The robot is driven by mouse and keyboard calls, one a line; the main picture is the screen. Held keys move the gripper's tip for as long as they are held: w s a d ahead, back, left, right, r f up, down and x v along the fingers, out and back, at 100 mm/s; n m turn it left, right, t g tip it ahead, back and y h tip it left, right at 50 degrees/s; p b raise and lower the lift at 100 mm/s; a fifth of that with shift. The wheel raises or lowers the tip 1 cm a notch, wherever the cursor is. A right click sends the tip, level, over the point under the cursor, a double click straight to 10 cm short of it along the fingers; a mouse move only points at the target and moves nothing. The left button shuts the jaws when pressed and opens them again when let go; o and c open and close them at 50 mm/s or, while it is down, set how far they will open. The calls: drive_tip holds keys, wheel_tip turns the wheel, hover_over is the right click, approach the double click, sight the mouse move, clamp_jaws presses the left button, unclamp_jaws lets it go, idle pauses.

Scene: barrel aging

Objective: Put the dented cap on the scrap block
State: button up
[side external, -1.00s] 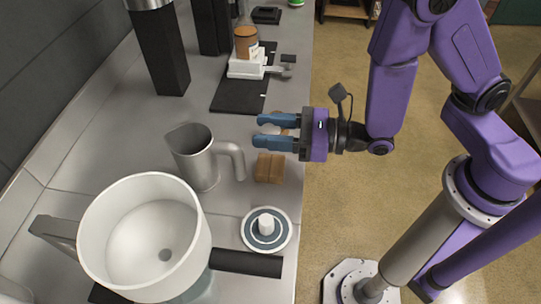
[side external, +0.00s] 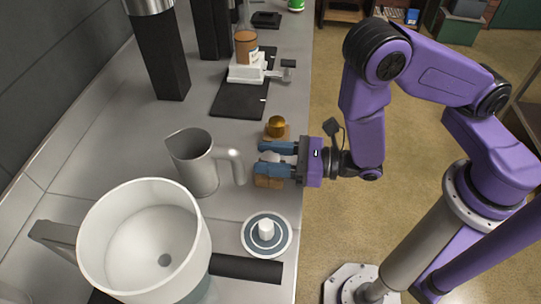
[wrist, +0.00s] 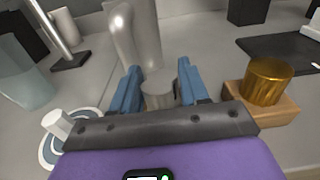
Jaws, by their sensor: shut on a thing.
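My gripper (side external: 262,160) is shut on a small grey metal cap (wrist: 160,92), which stands upright between the blue fingers. In the side view the cap (side external: 270,157) is partly hidden by the fingers. It is over a wooden block (side external: 268,181); I cannot tell whether it touches it. A gold cap (side external: 276,124) sits on a second wooden block (side external: 287,136) just beyond the gripper. In the wrist view the gold cap (wrist: 266,82) and its block (wrist: 270,108) are to the right. No dent is visible on either cap, and no marking shows which block is for scrap.
A metal pitcher (side external: 195,162) stands close left of the fingers. A white pot (side external: 143,240) and a round blue-and-white disc with a white knob (side external: 266,234) are nearer the camera. A dark mat with a white device (side external: 246,69) lies beyond. The counter's right edge is close.

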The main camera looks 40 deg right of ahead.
drive_tip(key=shift+f, duration=0.15)
drive_tip(key=o, duration=1)
drive_tip(key=shift+r, duration=0.2)
drive_tip(key=shift+v, duration=3.75)
drive_tip(key=shift+r, duration=0.1)
